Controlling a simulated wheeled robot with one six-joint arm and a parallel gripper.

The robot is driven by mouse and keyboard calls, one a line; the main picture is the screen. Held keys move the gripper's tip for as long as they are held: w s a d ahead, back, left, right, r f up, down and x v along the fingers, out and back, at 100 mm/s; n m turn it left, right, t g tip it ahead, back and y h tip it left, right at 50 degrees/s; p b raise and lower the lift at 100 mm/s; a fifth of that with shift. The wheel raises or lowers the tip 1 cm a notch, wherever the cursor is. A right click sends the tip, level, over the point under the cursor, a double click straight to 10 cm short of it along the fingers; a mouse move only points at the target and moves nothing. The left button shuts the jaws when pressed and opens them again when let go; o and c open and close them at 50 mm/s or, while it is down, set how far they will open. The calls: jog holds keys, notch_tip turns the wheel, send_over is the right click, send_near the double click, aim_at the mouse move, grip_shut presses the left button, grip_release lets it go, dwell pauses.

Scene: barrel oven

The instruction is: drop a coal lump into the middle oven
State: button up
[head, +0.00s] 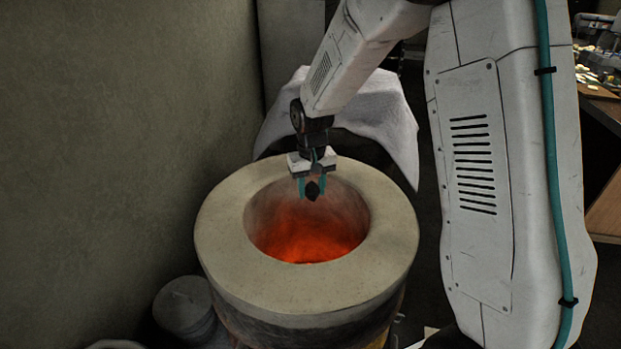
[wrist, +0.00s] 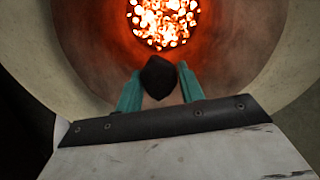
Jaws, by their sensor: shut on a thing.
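The oven (head: 225,235) is a round barrel with a thick pale rim and a wide opening, glowing orange-red inside. My gripper (head: 312,187) points down over the far part of the opening, its teal fingers shut on a dark coal lump (head: 312,191). In the wrist view the coal lump (wrist: 159,77) sits between the fingertips of my gripper (wrist: 159,88). Bright embers (wrist: 162,22) show at the bottom of the oven beyond it. Only one oven is clearly in view.
A grey wall (head: 110,150) stands close on the left. A white cloth (head: 380,110) drapes over something behind the oven. A lidded grey container (head: 184,306) stands at the oven's lower left. A wooden desk (head: 603,195) is at the right edge.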

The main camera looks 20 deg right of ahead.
aim_at(312, 186)
jog(key=shift+f, duration=0.5)
jog(key=o, duration=1)
jog(key=shift+a, duration=0.1)
jog(key=shift+o, duration=0.2)
jog(key=shift+r, duration=0.15)
notch_tip(312, 186, up, 8)
jog(key=shift+f, duration=0.2)
jog(key=shift+s, duration=0.1)
